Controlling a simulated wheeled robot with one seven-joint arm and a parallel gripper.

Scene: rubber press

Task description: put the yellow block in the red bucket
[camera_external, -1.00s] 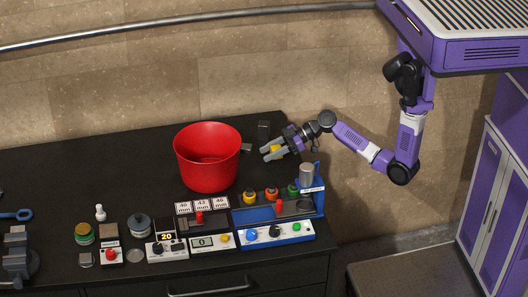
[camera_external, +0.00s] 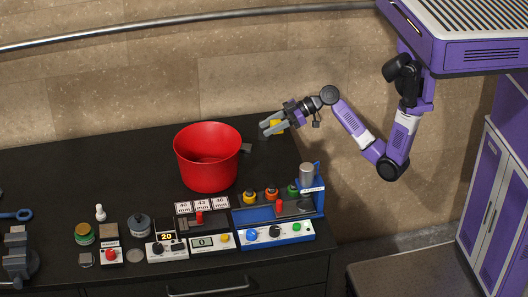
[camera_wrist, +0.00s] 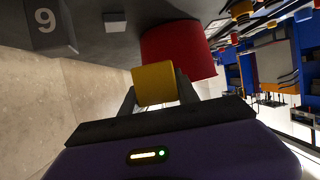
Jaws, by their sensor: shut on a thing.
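The yellow block (camera_external: 277,126) is held between the fingers of my gripper (camera_external: 270,130), which is shut on it. In the wrist view the yellow block (camera_wrist: 155,84) fills the space between the fingertips (camera_wrist: 156,92). The red bucket (camera_external: 207,160) stands upright on the black bench, with its open top visible and no contents seen inside. My gripper and the block are up and to the right of the bucket in the external view, apart from it. The red bucket (camera_wrist: 178,46) shows just beyond the block in the wrist view.
A blue-and-white control unit (camera_external: 272,236) with coloured knobs and a metal cylinder (camera_external: 306,173) stand front right. Several small devices line the bench front. A dark block marked 9 (camera_wrist: 50,24) shows in the wrist view. A small grey piece (camera_external: 246,148) lies beside the bucket.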

